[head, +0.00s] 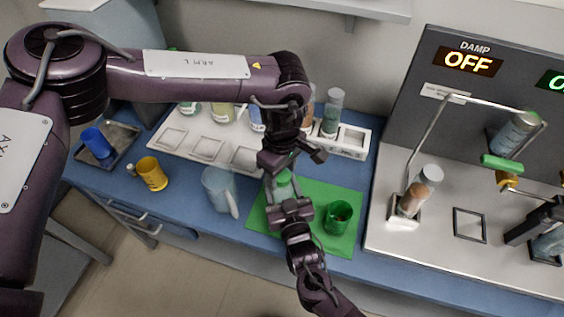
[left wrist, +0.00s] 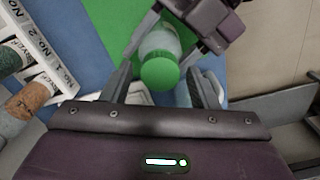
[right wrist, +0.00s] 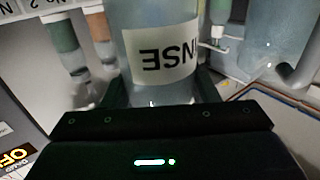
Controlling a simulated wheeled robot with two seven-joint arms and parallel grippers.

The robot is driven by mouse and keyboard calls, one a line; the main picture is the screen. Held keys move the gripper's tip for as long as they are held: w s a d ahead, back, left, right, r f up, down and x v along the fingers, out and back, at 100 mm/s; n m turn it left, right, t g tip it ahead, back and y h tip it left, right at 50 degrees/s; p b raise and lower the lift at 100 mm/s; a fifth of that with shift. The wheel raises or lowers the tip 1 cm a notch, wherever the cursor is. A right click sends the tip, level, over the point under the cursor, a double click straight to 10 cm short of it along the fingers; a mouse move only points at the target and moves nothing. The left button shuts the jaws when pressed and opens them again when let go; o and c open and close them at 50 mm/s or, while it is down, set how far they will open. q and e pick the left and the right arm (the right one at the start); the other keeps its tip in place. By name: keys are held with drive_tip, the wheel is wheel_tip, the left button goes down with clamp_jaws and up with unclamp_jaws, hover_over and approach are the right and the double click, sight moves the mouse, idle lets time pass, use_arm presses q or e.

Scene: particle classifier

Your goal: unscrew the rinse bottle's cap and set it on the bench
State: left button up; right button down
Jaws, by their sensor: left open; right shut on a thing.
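The rinse bottle (right wrist: 165,50) is a clear bottle with a white label reading "NSE" upside down in the right wrist view. Its green cap (left wrist: 160,74) shows in the left wrist view and in the head view (head: 284,177). My right gripper (head: 288,198) is shut on the bottle's body, over the green mat (head: 262,228). My left gripper (left wrist: 166,85) is open above the bottle, pointing down, with its fingers on either side of the cap. I cannot tell whether the fingers touch the cap.
A green cup (head: 338,218) stands on the mat to the right. A clear jug (head: 217,187) and a yellow cup (head: 152,174) stand to the left. A white rack (head: 205,148) with bottles runs along the back. The damp machine (head: 398,238) is at right. Some blue bench (head: 185,205) is bare at front left.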

use_arm(q)
drive_tip(key=shift+f, duration=0.1)
drive_tip(key=c, duration=1.1)
